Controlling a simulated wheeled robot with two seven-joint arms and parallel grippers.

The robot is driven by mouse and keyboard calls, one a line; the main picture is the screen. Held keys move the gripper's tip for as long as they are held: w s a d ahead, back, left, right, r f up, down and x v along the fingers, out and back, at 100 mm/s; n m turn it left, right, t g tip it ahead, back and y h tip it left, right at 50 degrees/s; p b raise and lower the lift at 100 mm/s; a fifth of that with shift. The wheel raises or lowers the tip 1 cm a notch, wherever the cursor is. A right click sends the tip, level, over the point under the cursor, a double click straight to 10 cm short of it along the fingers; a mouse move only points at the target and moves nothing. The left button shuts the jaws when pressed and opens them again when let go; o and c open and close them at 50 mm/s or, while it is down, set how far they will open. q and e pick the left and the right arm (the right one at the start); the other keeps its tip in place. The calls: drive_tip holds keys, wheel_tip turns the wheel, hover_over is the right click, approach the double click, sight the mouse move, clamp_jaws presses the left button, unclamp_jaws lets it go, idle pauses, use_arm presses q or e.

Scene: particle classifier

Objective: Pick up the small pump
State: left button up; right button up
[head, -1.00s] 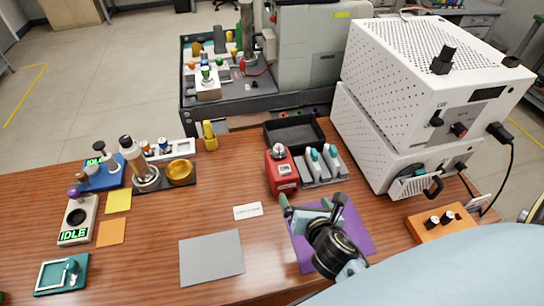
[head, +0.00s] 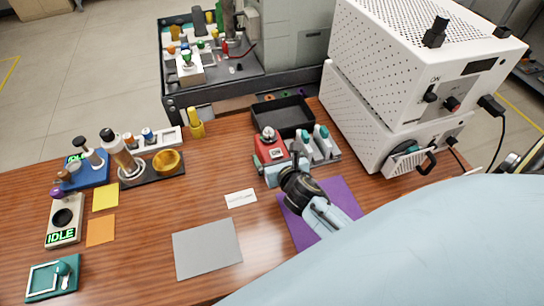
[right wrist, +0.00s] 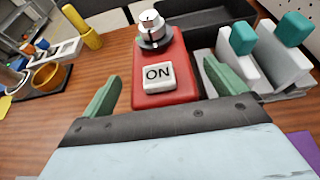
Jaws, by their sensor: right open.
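The small pump seems to be the red box (head: 268,150) with a silver knob on top, standing upright on the wooden table in the head view. In the right wrist view the red pump (right wrist: 159,92) shows its knob and a white ON button. My right gripper (head: 285,170) is at the near side of the pump in the head view. In the right wrist view its green fingers (right wrist: 164,88) are spread wide, to the left and right of the pump, with gaps on both sides. It holds nothing. My left gripper is not in view.
A grey rack with teal-capped white holders (head: 322,146) stands close to the pump's right. A black tray (head: 284,117) lies behind it. White machines (head: 400,100) stand at the right. A purple mat (head: 344,196) lies under my arm.

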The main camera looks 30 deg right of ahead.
drive_tip(key=x, duration=0.3)
drive_tip(key=shift+w+d+f, duration=0.1)
drive_tip(key=shift+c, duration=0.5)
drive_tip(key=c, duration=1.4)
drive_tip(key=shift+r, duration=0.2)
drive_tip(key=shift+c, duration=0.2)
